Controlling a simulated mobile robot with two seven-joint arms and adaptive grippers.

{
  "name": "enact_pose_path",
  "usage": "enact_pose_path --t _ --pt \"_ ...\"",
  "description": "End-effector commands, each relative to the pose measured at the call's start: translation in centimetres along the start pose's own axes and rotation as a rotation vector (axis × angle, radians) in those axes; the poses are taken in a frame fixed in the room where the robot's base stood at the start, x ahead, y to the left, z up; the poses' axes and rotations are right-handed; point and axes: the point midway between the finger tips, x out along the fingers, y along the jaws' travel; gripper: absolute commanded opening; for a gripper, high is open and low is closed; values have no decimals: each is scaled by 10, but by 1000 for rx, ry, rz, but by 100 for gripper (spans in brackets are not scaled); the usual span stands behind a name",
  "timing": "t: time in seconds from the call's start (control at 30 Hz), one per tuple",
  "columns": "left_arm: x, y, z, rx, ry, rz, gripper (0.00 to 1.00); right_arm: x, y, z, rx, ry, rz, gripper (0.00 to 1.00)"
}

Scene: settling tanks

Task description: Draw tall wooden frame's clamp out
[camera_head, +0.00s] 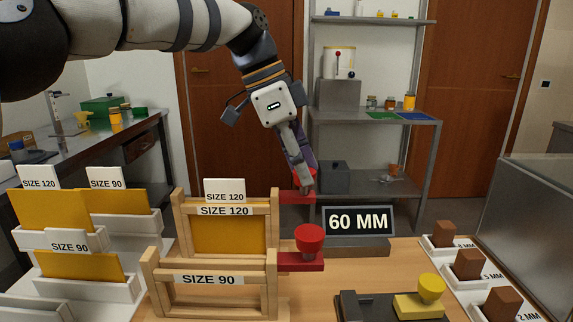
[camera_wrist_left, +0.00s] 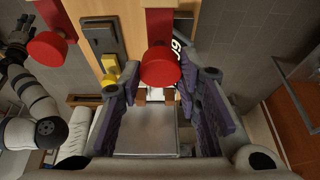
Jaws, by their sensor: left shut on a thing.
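The tall wooden frame (camera_head: 182,222), marked SIZE 120, stands behind a lower wooden frame and holds an orange panel. Its red clamp (camera_head: 298,197) sticks out from the right upright, partly covered by my gripper. My left gripper (camera_head: 307,188) reaches down from above and is shut on this clamp at its knob. In the left wrist view the clamp's red knob (camera_wrist_left: 160,67) shows between the purple fingers. A black gripper (camera_wrist_left: 15,62), my right one, shows at the left edge of that view, too small to read its fingers.
The lower SIZE 90 frame (camera_head: 152,284) has its own red clamp (camera_head: 308,243) close in front. A 60 MM sign (camera_head: 358,221) stands to the right. A dark fixture with a yellow knob (camera_head: 431,287) and trays of brown blocks lie farther right. Bare tabletop lies between.

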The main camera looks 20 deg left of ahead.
Motion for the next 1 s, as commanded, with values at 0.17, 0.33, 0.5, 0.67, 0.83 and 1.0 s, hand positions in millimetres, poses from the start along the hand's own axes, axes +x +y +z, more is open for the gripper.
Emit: enact_pose_path --t 0.17,0.33,0.5,0.67,0.83,1.0 --pt "1 1 -3 2 8 2 0 0 0 0 0 0 0 40" --pt "1 1 -3 2 8 2 52 0 0 0 0 0 0 40" --pt "1 1 -2 1 6 2 52 0 0 0 0 0 0 40" --pt "-3 0 -2 1 6 0 52 0 0 0 0 0 0 40" --pt "-41 -1 -3 0 9 -5 52 0 0 0 0 1 0 40" --pt "-92 0 -3 1 9 -4 52 0 0 0 0 1 0 40"
